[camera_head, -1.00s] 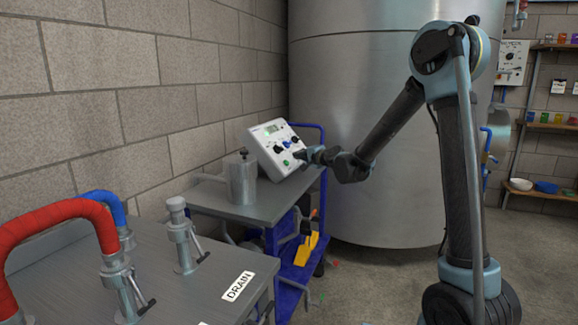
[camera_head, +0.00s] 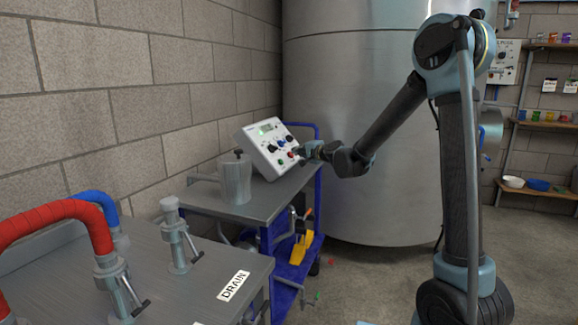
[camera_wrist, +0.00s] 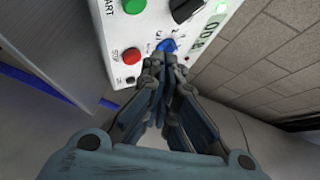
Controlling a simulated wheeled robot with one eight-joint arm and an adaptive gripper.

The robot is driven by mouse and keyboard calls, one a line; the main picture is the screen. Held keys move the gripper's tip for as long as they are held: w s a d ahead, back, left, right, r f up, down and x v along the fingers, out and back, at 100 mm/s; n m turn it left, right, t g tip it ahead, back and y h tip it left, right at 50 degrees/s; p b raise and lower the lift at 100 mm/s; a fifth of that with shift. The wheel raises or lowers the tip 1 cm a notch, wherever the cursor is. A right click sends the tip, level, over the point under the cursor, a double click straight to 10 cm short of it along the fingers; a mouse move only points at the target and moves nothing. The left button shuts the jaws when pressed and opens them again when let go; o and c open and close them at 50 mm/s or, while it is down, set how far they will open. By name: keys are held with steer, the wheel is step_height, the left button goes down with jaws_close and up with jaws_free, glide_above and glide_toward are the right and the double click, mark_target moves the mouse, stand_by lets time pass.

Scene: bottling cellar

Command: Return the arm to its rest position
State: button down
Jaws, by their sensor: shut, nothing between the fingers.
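My gripper (camera_head: 301,153) is at the end of my outstretched arm, close in front of a white control box (camera_head: 270,144) on a grey cart. In the wrist view my gripper (camera_wrist: 165,62) is shut and empty, its fingertips together near the blue knob (camera_wrist: 166,46) of the box. I cannot tell whether they touch it. A red button (camera_wrist: 131,56), a green button (camera_wrist: 134,5) and a black knob (camera_wrist: 187,8) show on the panel, with a lit green display (camera_wrist: 210,32).
A large steel tank (camera_head: 360,130) stands behind my arm. The cart top (camera_head: 245,208) carries a metal canister (camera_head: 236,178). A grey bench (camera_head: 190,290) with red (camera_head: 60,212) and blue (camera_head: 95,198) hoses is at front left. Shelves (camera_head: 545,125) stand at far right, with open floor before them.

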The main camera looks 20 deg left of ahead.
steer(key=s+d+f+n+g+h, duration=0.1)
steer(key=s+d+n, duration=0.1)
steer(key=s+d, duration=0.45)
steer(key=s+d+f+n+g+h, duration=0.1)
steer(key=s+d+h, duration=0.15)
steer(key=d, duration=0.75)
steer(key=s+d+n+g+h, duration=0.1)
steer(key=s+d+n, duration=0.1)
steer(key=s+d, duration=0.45)
steer(key=s+d+f+g+h, duration=0.1)
steer(key=s+d+f+h, duration=0.1)
steer(key=s+d+f, duration=0.3)
steer(key=s+d+f+n+g+h, duration=0.1)
steer(key=s+d+f, duration=0.4)
steer(key=s+d, duration=0.7)
steer(key=s+d+f+g+h, duration=0.3)
steer(key=s+d+f+h, duration=0.1)
steer(key=s+d, duration=0.5)
steer(key=shift+s+d+f+n+h, duration=0.3)
steer(key=shift+d+f+n+h, duration=0.1)
steer(key=shift+d+f, duration=0.35)
steer(key=shift+a+f, duration=0.1)
steer(key=shift+w+f, duration=0.2)
steer(key=shift+w, duration=0.25)
